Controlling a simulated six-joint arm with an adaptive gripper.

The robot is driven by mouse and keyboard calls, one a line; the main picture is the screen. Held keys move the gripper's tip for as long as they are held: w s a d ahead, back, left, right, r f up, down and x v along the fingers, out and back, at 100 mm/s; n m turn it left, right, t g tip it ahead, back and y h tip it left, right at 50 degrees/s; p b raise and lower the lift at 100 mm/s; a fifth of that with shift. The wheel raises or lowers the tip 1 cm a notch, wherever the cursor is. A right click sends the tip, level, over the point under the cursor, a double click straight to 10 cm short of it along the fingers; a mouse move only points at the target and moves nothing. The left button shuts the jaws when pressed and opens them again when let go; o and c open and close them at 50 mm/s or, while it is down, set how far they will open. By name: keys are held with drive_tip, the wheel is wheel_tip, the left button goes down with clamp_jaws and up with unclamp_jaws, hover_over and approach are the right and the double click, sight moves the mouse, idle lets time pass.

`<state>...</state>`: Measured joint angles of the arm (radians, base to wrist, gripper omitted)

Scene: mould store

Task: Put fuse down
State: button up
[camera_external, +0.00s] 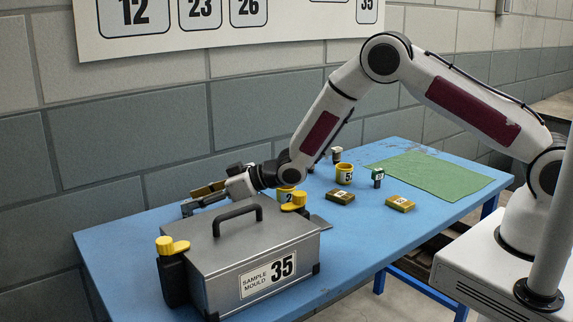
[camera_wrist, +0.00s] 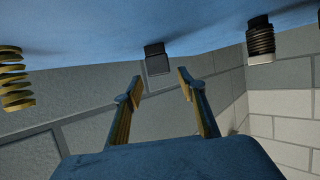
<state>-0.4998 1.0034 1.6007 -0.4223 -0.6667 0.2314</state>
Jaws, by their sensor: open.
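My gripper (camera_external: 197,197) is at the left part of the blue table, level and behind the grey case. Its fingers are apart. In the wrist view my gripper (camera_wrist: 160,76) is open, with nothing between the fingertips. A small block with a dark top and grey lower part (camera_wrist: 157,60) shows just beyond the fingertips, by the blue surface. It seems apart from both fingers. I cannot tell whether it is the fuse. It is not made out in the external view, where the case hides part of the table.
The grey case marked 35 (camera_external: 262,255) fills the table's front left. A yellow spring (camera_wrist: 14,78) and ribbed dark cylinder (camera_wrist: 260,42) flank the wrist view.

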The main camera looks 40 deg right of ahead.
wheel_tip(320, 180, up, 7)
idle(0.4)
drive_tip(key=shift+a+f, duration=0.1)
idle(0.7)
drive_tip(key=d+r+m+t+h, duration=0.1)
drive_tip(key=d+r+m+h, duration=0.25)
drive_tip(key=d+r, duration=1.1)
drive_tip(key=s+d+r+m+h, duration=0.1)
drive_tip(key=s+d+r+h, duration=0.1)
drive_tip(key=s+d, duration=0.45)
drive_tip(key=s+d+r+m+h, duration=0.1)
drive_tip(key=s+d+r+h, duration=0.15)
drive_tip(key=d, duration=0.65)
drive_tip(key=s+d+r+m+g+h, duration=0.1)
drive_tip(key=s+d, duration=0.4)
drive_tip(key=s, duration=0.3)
drive_tip(key=s+d+r+m+g, duration=0.1)
drive_tip(key=s+d+r, duration=0.1)
drive_tip(key=s+d, duration=0.45)
drive_tip(key=s+d+f+g, duration=0.1)
drive_tip(key=s+f, duration=0.1)
drive_tip(key=s, duration=0.8)
drive_tip(key=s+d+f+m+g, duration=0.1)
drive_tip(key=s, duration=0.9)
drive_tip(key=shift+s+d+f+g, duration=0.3)
drive_tip(key=shift+f+g, duration=0.1)
